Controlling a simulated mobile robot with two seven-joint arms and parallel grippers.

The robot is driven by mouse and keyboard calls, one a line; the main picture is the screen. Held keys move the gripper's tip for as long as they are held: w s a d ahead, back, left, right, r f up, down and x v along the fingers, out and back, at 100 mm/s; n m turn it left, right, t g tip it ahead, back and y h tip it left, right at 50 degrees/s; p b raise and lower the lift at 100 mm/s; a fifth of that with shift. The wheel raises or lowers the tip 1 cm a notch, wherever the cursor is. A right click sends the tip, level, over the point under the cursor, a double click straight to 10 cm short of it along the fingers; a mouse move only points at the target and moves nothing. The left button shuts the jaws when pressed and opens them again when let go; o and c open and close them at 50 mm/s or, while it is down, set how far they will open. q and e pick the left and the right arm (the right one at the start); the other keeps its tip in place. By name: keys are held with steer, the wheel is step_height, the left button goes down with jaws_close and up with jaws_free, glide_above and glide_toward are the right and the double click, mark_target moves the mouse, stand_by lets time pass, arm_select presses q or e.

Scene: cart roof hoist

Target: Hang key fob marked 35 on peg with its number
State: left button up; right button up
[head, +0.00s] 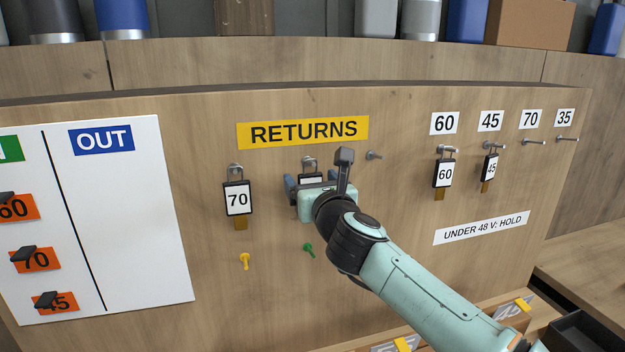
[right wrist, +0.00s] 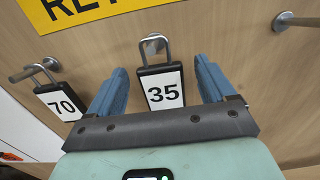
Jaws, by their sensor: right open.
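The key fob marked 35 (right wrist: 162,92) hangs by its shackle on a peg under the RETURNS sign; in the head view its top (head: 310,178) shows behind my gripper. My right gripper (right wrist: 160,90) is open, its blue fingers on either side of the fob, with a gap visible on each side. In the head view the right gripper (head: 309,182) hides most of the fob. The peg labelled 35 (head: 567,139) at the far right of the board is bare. My left gripper is not in view.
Fob 70 (head: 237,198) hangs left of my gripper, and an empty peg (head: 374,155) is to the right. Fob 60 (head: 444,173) and fob 45 (head: 490,167) hang on their numbered pegs. The peg labelled 70 (head: 534,142) is bare. Yellow (head: 244,260) and green (head: 309,250) small pieces are below.

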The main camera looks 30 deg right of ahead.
steer(key=c, duration=1.3)
steer(key=shift+o, duration=0.2)
steer(key=shift+r, duration=0.1)
steer(key=shift+r+p, duration=0.3)
steer(key=shift+p, duration=0.05)
steer(key=v, duration=0.2)
steer(key=r+v, duration=0.1)
steer(key=v, duration=0.1)
steer(key=shift+s+a, duration=0.1)
steer(key=shift+s, duration=0.25)
